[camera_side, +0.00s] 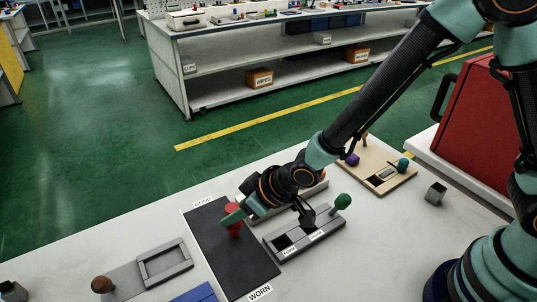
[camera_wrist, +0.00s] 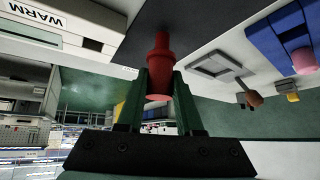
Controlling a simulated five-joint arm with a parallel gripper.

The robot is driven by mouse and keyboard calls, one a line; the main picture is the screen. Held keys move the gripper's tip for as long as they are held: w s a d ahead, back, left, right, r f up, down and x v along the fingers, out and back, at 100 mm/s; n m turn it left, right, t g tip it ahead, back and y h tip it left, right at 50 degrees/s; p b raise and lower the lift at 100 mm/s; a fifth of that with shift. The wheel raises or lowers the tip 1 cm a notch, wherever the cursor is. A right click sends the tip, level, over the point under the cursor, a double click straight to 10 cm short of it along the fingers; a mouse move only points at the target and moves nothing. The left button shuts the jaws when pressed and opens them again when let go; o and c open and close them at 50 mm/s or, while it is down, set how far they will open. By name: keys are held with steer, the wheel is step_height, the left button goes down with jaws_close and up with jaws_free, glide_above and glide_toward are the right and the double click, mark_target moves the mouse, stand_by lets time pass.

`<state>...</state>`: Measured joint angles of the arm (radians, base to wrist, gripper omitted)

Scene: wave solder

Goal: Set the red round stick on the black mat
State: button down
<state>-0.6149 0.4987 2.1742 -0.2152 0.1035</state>
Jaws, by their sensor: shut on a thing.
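The red round stick (camera_side: 235,231) is upright over the black mat (camera_side: 232,262), at its right side in the side view. My gripper (camera_side: 234,216) is shut on the stick, with green fingers around its upper part. In the wrist view the red stick (camera_wrist: 160,62) stands between the two green fingers (camera_wrist: 157,90), its narrower end pointing at the dark mat (camera_wrist: 190,22). I cannot tell whether its lower end touches the mat. The mat has a GOOD label at its far end and a WORN label at its near end.
A grey slotted block (camera_side: 300,238) with a green knob (camera_side: 343,201) stands close right of the mat. A grey frame (camera_side: 165,262) and a brown knob (camera_side: 102,284) lie left. A wooden board (camera_side: 385,178), small grey cup (camera_side: 435,193) and red case (camera_side: 480,105) are farther right.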

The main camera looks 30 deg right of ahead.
steer(key=shift+f, duration=0.45)
stand_by(0.6)
steer(key=shift+c, duration=2.4)
jaws_free()
steer(key=v, duration=1.2)
